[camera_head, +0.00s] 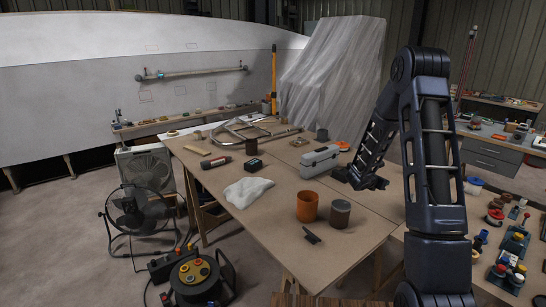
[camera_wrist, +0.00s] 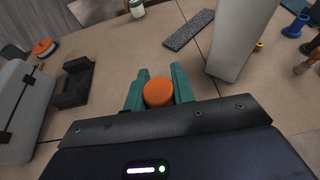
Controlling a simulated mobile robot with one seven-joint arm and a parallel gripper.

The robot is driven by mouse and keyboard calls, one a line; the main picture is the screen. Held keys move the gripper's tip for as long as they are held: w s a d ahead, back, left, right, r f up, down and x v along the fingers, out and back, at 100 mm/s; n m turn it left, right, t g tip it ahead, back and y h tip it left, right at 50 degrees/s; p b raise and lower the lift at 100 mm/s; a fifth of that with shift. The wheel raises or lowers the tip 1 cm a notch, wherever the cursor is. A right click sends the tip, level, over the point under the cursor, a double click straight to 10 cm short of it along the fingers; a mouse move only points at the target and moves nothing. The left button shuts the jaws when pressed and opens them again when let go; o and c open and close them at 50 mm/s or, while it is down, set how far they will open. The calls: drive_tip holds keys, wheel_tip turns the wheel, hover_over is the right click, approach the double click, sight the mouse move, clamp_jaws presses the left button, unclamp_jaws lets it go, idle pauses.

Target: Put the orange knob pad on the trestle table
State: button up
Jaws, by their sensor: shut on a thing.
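My gripper (camera_head: 362,182) is above the right part of the trestle table (camera_head: 270,240) in the head view, beside the grey toolbox. In the wrist view its green fingers (camera_wrist: 159,93) are shut on the orange knob pad (camera_wrist: 158,92), whose round orange top shows between them. The pad's underside is hidden. In the head view I cannot make out the pad at the fingertips. The table top also shows below the gripper in the wrist view (camera_wrist: 130,45); the gap between pad and table is hard to judge.
A grey toolbox (camera_head: 320,161) stands close left of the gripper. An orange cup (camera_head: 307,206), a dark cup (camera_head: 340,212) and a white cloth (camera_head: 248,192) occupy the front. Another orange round thing (camera_wrist: 43,47) and a black holder (camera_wrist: 74,82) lie nearby. Bare tabletop shows between them.

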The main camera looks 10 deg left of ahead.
drive_tip(key=s+d+f+m+g+h, duration=0.1)
drive_tip(key=s+d+f+m+g, duration=0.25)
drive_tip(key=s+m+g, duration=0.3)
drive_tip(key=s+d+f+m+g+h, duration=0.1)
drive_tip(key=s+d+f+m+g, duration=0.1)
drive_tip(key=s+d+m+g, duration=0.35)
drive_tip(key=s+a+f+m+g+y, duration=0.3)
drive_tip(key=s+a+m+g+y, duration=0.4)
drive_tip(key=a+m+g+y, duration=0.65)
drive_tip(key=w+a+r+m+t+y, duration=0.2)
drive_tip(key=w+a+m+t+y, duration=0.15)
drive_tip(key=m+t+y, duration=0.65)
wheel_tip(320, 180, up, 11)
drive_tip(key=m+t+h, duration=0.2)
drive_tip(key=m+t, duration=1.4)
drive_tip(key=m, duration=0.2)
hover_over(367, 208)
wheel_tip(367, 208, down, 20)
drive_tip(key=shift+s+f, duration=0.1)
drive_tip(key=shift+s, duration=0.05)
